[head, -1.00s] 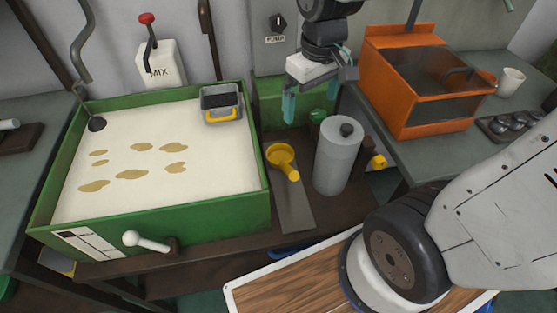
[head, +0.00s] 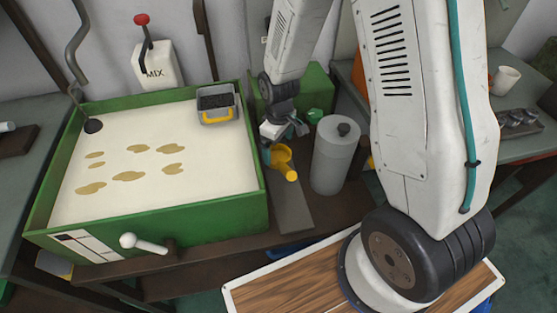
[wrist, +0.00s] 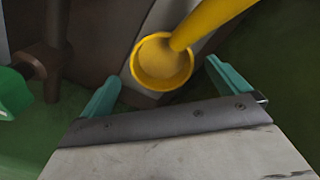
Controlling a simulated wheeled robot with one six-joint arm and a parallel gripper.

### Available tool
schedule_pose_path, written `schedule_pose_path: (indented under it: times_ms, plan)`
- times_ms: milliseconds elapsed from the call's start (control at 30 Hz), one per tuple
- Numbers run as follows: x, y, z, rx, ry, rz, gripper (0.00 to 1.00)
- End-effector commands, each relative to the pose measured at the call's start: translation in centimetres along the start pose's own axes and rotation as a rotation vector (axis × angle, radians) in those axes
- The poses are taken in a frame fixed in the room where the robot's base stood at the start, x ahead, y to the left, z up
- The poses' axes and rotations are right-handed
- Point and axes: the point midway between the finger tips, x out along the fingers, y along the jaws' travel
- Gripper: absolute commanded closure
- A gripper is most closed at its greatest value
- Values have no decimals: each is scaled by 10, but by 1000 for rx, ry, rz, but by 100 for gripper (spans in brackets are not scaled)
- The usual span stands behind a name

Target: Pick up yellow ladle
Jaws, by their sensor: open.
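The yellow ladle (head: 283,158) lies on a grey strip of the dark bench, between the green-walled tray and a grey cylinder. Its bowl is toward the back and its handle points toward the front. My gripper (head: 282,145) is at the bowl's back side, partly hidden by my wrist. In the wrist view the ladle's bowl (wrist: 162,63) shows tan contents and lies ahead of and between the two teal fingers of my gripper (wrist: 162,85). The fingers are apart, and no grip on the ladle shows.
The green tray (head: 150,230) holds a pale surface with several tan patches. The grey cylinder (head: 335,160) stands close to the ladle's right. A grey container (head: 217,116) sits at the tray's back corner. A white MIX lever box (head: 155,68) stands behind the tray.

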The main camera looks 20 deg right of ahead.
Motion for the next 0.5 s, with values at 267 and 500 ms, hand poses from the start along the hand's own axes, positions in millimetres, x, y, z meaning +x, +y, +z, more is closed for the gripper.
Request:
schedule_pose_path:
  times_ms: [267, 500]
  plan:
    - [40, -3, 4, 0, -3, -2, 0]
    - [44, -2, 3, 1, -1, 0, 0]
